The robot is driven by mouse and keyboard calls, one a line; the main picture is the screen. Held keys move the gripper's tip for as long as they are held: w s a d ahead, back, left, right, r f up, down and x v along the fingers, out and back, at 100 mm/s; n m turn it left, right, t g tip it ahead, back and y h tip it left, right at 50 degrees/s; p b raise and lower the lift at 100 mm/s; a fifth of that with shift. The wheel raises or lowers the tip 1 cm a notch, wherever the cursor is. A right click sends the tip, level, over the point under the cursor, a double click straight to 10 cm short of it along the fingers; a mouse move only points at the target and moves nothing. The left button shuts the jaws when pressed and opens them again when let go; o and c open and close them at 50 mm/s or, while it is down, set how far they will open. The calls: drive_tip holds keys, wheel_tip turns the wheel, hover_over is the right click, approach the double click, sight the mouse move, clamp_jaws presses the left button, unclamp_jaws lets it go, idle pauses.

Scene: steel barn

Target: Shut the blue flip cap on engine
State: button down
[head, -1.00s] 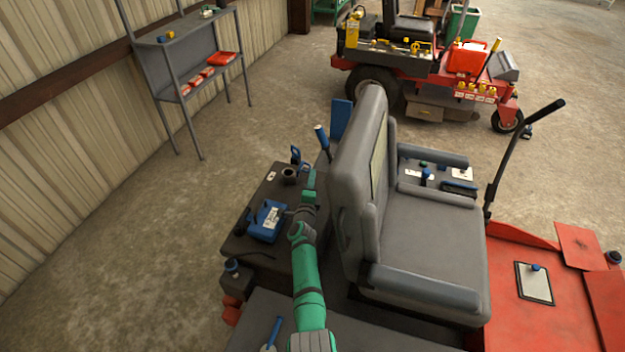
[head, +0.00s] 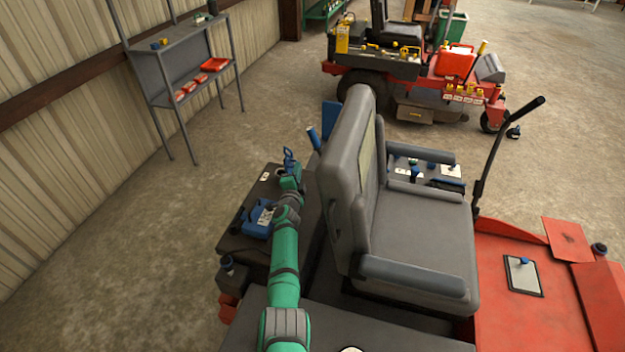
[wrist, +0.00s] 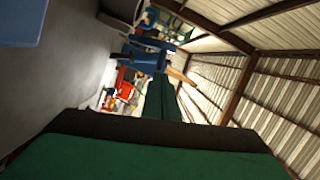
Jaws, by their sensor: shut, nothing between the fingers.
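The engine is the dark block (head: 236,246) left of the mower's grey seat in the head view. A blue flip cap (head: 289,155) stands raised at its far end. My gripper (head: 290,172) is just in front of the cap and hides the neck below it. I cannot tell whether it touches the cap. In the wrist view my green fingers (wrist: 161,98) are together and empty, with blue parts beyond them that I cannot clearly identify.
A blue part (head: 259,220) lies on the engine beside my arm. The grey seat (head: 345,195) stands close on the right. A blue-handled lever (head: 313,138) rises just right of the cap. A grey shelf (head: 185,92) stands by the wall, with open floor between.

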sight(289, 165)
drive_tip(key=shift+w+a+r, duration=0.2)
drive_tip(key=shift+a+r, duration=0.15)
drive_tip(key=shift+a, duration=0.45)
drive_tip(key=shift+w+a+r, duration=0.15)
drive_tip(key=shift+a+r, duration=0.2)
drive_tip(key=shift+a, duration=0.45)
drive_tip(key=shift+a+r, duration=0.1)
drive_tip(key=shift+r, duration=0.1)
drive_tip(key=shift+w+r, duration=0.2)
drive_tip(key=shift+r, duration=0.6)
drive_tip(key=s+a+r, duration=0.3)
drive_tip(key=s+r, duration=0.1)
drive_tip(key=s, duration=0.5)
drive_tip(key=shift+s+a, duration=0.2)
drive_tip(key=shift+s, duration=0.15)
